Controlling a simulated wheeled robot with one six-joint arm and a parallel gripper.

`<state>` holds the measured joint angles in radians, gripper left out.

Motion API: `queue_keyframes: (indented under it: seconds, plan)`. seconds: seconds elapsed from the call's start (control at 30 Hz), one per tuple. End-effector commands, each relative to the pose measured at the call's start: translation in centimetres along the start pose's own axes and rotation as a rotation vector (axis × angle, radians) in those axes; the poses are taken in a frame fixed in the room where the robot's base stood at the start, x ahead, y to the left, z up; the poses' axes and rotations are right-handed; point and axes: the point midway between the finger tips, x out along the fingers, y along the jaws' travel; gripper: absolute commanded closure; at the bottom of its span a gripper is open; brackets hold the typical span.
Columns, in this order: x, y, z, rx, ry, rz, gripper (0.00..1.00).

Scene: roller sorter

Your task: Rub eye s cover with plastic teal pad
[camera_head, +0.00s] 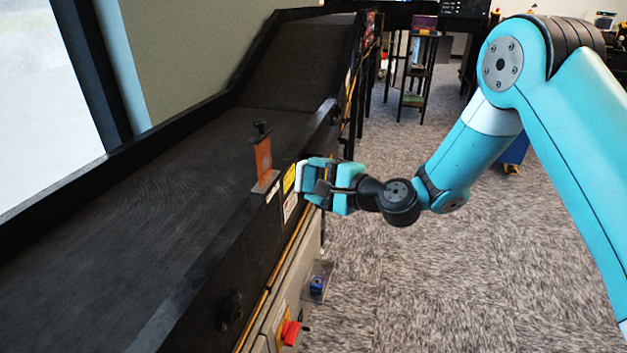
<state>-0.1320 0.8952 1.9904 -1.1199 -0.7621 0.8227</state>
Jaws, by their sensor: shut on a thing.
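My gripper (318,182) has teal fingers and is beside the conveyor's right side wall, near the yellow and white labels. It is shut on a small piece with a pale edge (301,177) at the fingertips. This looks like the teal pad, but the fingers hide most of it and its colour blends with theirs. An upright orange plate (263,160) with a black knob on top stands on the conveyor rail, left of my gripper. A small blue unit (317,284) sits on a grey bracket below. I cannot tell which of these is the eye with the cover.
The dark conveyor belt (130,215) fills the left and slopes up at the back. A red button (290,332) and a black knob (231,309) are on its side. The carpet (430,285) at right is clear. A dark stand (418,75) is behind.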

Motion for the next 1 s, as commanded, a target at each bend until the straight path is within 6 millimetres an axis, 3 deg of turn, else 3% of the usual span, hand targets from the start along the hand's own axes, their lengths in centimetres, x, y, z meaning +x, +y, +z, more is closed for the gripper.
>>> queue_keyframes:
  seconds: [0.37,1.0]
  plan:
    - [0.4,-0.1,0.2,-0.001,-0.002,0.001,0.62]
    - [6.0,-0.2,2.9,0.0,-0.004,0.0,0.62]
